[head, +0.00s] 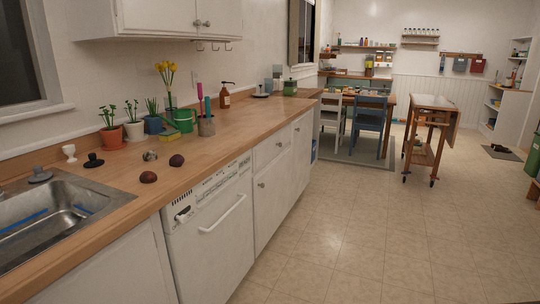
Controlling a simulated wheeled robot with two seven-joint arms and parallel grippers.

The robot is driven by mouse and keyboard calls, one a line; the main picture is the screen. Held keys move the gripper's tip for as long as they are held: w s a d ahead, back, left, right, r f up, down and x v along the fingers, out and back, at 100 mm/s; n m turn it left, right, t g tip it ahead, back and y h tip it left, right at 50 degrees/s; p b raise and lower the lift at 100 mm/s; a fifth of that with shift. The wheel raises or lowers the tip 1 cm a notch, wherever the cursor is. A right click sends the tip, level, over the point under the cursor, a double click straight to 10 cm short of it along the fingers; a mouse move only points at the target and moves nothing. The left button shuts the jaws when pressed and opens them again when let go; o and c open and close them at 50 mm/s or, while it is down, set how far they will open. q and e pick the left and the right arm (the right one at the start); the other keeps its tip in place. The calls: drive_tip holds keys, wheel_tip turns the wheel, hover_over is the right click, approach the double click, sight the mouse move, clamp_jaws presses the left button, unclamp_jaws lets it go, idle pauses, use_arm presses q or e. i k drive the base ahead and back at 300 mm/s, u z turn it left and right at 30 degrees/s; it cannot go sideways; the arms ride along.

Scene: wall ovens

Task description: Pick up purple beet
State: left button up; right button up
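Two small dark reddish-brown round things lie on the wooden counter right of the sink in the head view. One (148,177) is nearer the sink, close to the counter's front. The other (176,160) is a little farther along. Either could be the purple beet; at this size I cannot tell which, and no clearly purple vegetable shows. Both lie free, with nothing holding them. Neither of my grippers is in view.
The wooden counter (215,145) runs along the left wall. A metal sink (92,190) is at its near end. A greyish lump (150,155), potted plants (109,139) and a green watering can (184,120) stand behind the dark things. The tiled floor (330,225) right of the cabinets is clear.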

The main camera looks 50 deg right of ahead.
sight(177, 160)
drive_tip(key=z, duration=2.3)
drive_tip(key=i, duration=2.95)
drive_tip(key=u, duration=0.95)
